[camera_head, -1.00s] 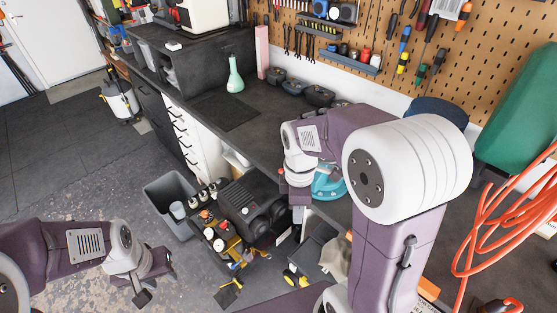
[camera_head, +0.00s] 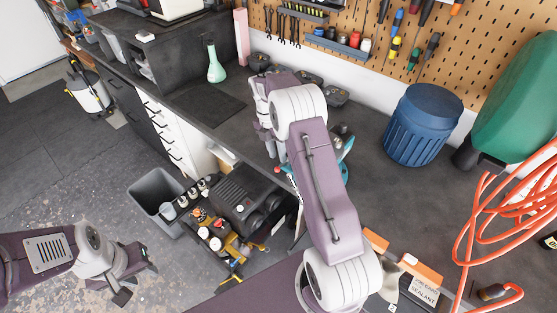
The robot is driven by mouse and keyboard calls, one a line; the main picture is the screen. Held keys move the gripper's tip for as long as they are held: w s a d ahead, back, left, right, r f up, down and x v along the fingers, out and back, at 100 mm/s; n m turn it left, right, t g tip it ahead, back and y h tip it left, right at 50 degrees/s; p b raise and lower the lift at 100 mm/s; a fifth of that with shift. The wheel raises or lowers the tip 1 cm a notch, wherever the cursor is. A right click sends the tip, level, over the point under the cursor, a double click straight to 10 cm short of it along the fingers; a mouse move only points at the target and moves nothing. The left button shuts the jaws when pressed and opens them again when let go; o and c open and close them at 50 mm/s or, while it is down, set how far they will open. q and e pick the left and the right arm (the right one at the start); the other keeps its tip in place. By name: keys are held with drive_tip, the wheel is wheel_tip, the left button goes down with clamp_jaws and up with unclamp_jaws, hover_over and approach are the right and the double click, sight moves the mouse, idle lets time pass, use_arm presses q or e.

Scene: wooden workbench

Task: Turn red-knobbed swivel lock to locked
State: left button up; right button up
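A small red spot (camera_head: 277,170) shows at the front edge of the workbench, beside my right wrist. It may be the red knob of the swivel lock, but it is too small to tell. The lock's body and its setting cannot be made out. My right gripper (camera_head: 280,158) points down at the bench edge close to this spot, largely hidden by my own arm; its fingers cannot be made out and contact cannot be judged. My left gripper (camera_head: 132,278) is low at the left, over the floor, with its dark fingers apart and nothing between them.
A teal object (camera_head: 347,163) lies on the workbench (camera_head: 385,190) behind my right forearm. A blue ribbed bin (camera_head: 424,125) stands to the right. Orange cable (camera_head: 480,215) hangs at far right. A cart with a black case (camera_head: 243,190) and bottles stands below the bench edge.

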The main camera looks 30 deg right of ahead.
sight(281, 166)
drive_tip(key=f, duration=0.3)
drive_tip(key=shift+s+d, duration=0.25)
drive_tip(key=shift+s+f+p, duration=0.25)
drive_tip(key=shift+f+p, duration=0.05)
drive_tip(key=shift+f, duration=0.15)
drive_tip(key=shift+w, duration=0.1)
clamp_jaws()
